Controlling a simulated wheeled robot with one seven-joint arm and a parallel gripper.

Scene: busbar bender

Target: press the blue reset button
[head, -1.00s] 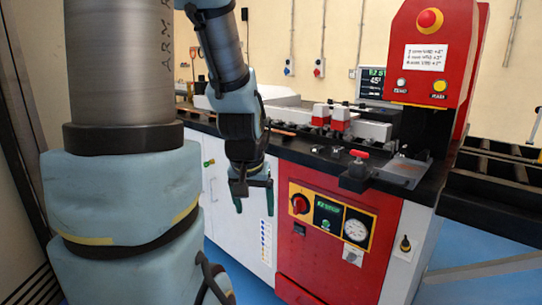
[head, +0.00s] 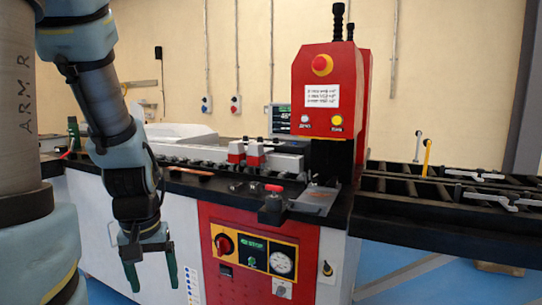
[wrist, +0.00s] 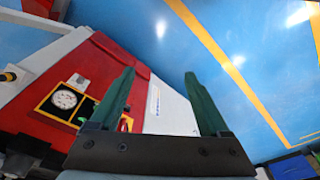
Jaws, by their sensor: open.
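I cannot make out a blue button on the machine. The red control head (head: 328,88) carries a red mushroom button (head: 322,65), a pale button (head: 305,119) and a yellow button (head: 336,120), with labels too small to read. The lower panel (head: 256,257) has a red rotary knob (head: 223,245), a small green button (head: 252,262) and a round gauge (head: 282,262); the gauge also shows in the wrist view (wrist: 65,99). My gripper (head: 152,278) hangs fingers down, open and empty, left of this panel and apart from it. Its green fingers show in the wrist view (wrist: 160,82).
The black worktop (head: 225,190) carries red-and-white blocks (head: 246,153) and a red-handled clamp (head: 274,190) that juts out at the front. A black rail bed (head: 440,190) extends right. Wall boxes, one blue (head: 206,104), hang behind. Blue floor (head: 395,265) is clear at front right.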

